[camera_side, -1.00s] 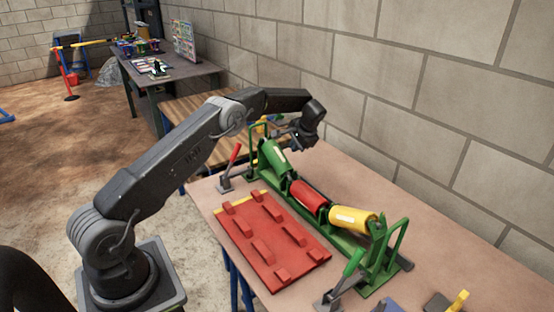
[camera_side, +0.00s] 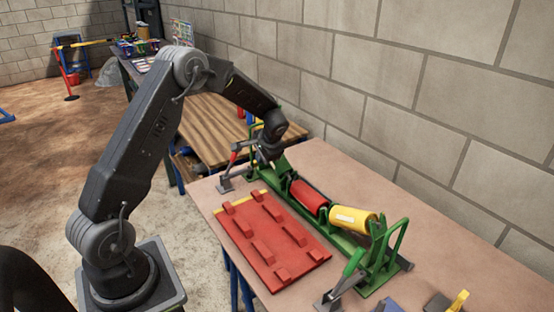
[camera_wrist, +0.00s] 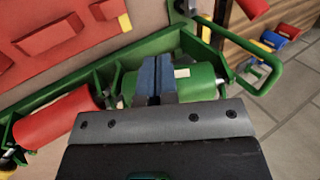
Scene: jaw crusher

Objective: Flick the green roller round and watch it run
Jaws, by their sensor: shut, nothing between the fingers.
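The green roller (camera_wrist: 196,80) lies in the green frame (camera_wrist: 160,44), at the end nearest the handle loop in the wrist view. In the side view it is mostly hidden behind my gripper (camera_side: 268,158). In the wrist view my gripper (camera_wrist: 157,80) is shut and empty, its blue fingertips together over the green roller. I cannot tell whether they touch it. The red roller (camera_side: 308,196) sits in the middle of the frame and the yellow roller (camera_side: 352,219) at the near end.
A red board with raised blocks (camera_side: 270,237) lies beside the frame. A red-handled lever (camera_side: 231,165) and a green-handled lever (camera_side: 348,270) stand near its ends. A block wall (camera_side: 440,120) runs behind. The tabletop right of the frame is mostly clear.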

